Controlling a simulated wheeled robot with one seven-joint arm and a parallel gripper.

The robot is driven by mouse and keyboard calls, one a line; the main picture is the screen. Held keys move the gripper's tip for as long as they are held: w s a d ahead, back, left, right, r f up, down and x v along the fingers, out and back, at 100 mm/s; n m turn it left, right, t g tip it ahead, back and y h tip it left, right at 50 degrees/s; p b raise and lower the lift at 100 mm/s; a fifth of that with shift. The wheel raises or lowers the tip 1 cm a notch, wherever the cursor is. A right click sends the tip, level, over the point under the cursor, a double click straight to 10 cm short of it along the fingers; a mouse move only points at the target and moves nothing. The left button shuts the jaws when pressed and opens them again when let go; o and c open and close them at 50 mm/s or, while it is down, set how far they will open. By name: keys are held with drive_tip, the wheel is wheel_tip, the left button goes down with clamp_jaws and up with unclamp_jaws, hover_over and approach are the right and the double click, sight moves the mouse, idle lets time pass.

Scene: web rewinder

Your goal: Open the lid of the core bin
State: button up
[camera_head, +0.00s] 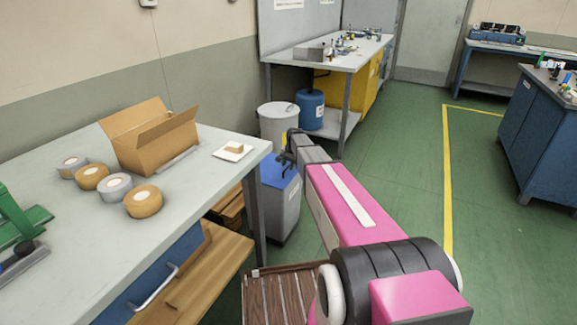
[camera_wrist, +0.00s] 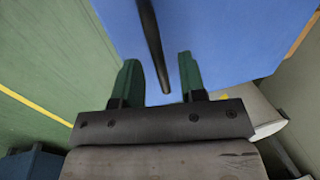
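The core bin (camera_head: 283,212) looks to be the grey bin with a blue lid, standing on the floor just past the right end of the near table. Its blue lid (camera_head: 273,174) seems to lie flat on top, partly hidden by my arm. In the wrist view the blue lid (camera_wrist: 230,40) fills much of the picture. A thin dark bar (camera_wrist: 152,40) runs across it, with its end between my fingers. My gripper (camera_head: 288,153) is over the lid. In the wrist view my gripper (camera_wrist: 159,80) is open, with gaps between the bar and both green fingers.
The near table (camera_head: 215,179) holds an open cardboard box (camera_head: 155,145) and several tape rolls (camera_head: 143,201). A round white bin (camera_head: 279,122) and a blue drum (camera_head: 311,108) stand behind the core bin. Green floor (camera_head: 405,170) is free to the right.

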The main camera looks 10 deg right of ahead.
clamp_jaws()
drive_tip(key=shift+r, duration=0.15)
